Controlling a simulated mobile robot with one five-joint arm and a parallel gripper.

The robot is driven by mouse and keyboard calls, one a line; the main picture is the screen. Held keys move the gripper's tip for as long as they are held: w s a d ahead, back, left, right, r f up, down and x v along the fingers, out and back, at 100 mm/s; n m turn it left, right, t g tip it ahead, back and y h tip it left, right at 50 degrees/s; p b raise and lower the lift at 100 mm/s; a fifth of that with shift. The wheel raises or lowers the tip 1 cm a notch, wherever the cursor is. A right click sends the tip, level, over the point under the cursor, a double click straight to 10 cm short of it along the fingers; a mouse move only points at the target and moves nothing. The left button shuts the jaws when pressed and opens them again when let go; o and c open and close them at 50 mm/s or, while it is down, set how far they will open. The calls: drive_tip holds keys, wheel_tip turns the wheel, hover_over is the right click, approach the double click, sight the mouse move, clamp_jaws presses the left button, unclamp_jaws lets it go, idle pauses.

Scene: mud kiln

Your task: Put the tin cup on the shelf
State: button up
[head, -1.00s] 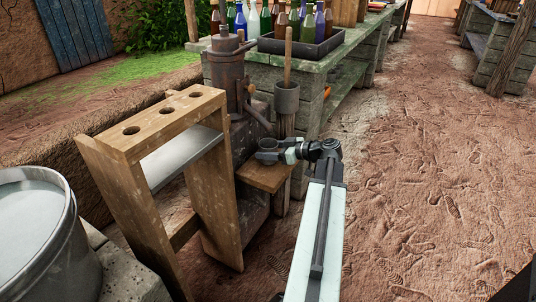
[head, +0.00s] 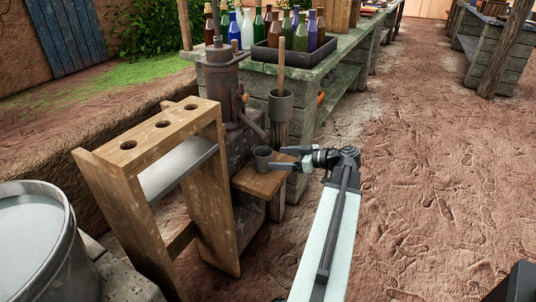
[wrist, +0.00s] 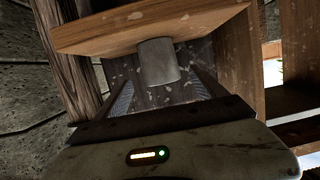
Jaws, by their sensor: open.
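The tin cup (head: 263,160), small and grey, stands upright on the small wooden shelf (head: 258,183) beside the rusty metal pump-like device. My gripper (head: 281,159) is open just right of the cup, its fingers pointing at it, with nothing held. In the wrist view the picture looks upside down: the cup (wrist: 158,62) meets the wooden shelf (wrist: 150,27) above it. The open fingers of my gripper (wrist: 163,92) lie to either side, below the cup in the picture. I cannot tell whether the tips still overlap the cup's sides.
A bottle tray (head: 285,55) sits on the stone bench. A metal bucket (head: 35,240) is at front left.

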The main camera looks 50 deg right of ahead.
drive_tip(key=v, duration=0.4)
drive_tip(key=shift+p, duration=0.35)
idle(0.9)
